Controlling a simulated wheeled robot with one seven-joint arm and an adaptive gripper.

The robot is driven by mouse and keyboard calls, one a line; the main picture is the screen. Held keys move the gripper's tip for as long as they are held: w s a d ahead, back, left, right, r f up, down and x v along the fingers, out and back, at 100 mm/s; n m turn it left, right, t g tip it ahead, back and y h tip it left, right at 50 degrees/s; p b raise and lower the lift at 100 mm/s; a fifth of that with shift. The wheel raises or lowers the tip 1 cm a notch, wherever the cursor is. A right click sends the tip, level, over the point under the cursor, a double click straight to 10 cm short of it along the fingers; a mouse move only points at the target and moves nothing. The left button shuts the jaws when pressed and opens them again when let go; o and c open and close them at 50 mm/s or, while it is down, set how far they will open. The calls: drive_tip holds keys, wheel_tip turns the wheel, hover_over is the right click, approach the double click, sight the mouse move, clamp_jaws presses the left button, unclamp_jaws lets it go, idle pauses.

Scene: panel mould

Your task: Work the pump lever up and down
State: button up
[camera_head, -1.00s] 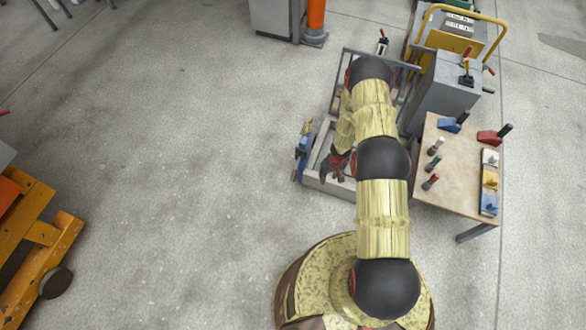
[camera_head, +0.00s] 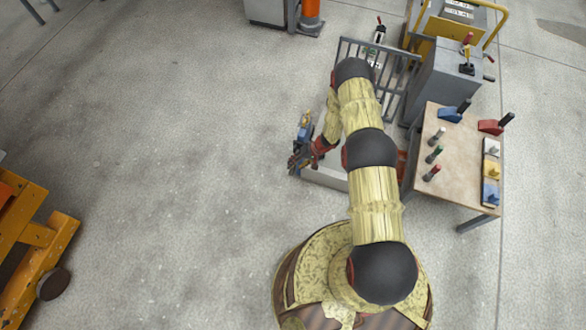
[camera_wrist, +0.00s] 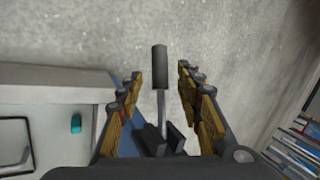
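In the wrist view, the pump lever (camera_wrist: 160,68) is a dark cylindrical grip on a thin metal rod. It rises from a dark bracket on a blue body (camera_wrist: 128,118). My gripper (camera_wrist: 160,82) is open, with one finger on each side of the lever; gaps show between the grip and both fingers. In the head view my gripper (camera_head: 298,160) is at the left edge of the grey mould frame (camera_head: 326,178), beside the blue pump (camera_head: 304,128), and partly covers it. The lever itself cannot be made out there.
A wooden-topped table (camera_head: 440,190) with several coloured handled tools stands on the right. A grey cabinet (camera_head: 445,85) with small levers is behind it. A grey railing (camera_head: 395,75) stands at the frame's back. The floor on the left is clear up to an orange rack (camera_head: 35,250).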

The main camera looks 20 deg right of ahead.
drive_tip(key=shift+b+x, duration=0.55)
drive_tip(key=shift+x, duration=1.35)
drive_tip(key=shift+c, duration=0.4)
drive_tip(key=c, duration=0.7)
drive_tip(key=shift+d, duration=0.1)
clamp_jaws()
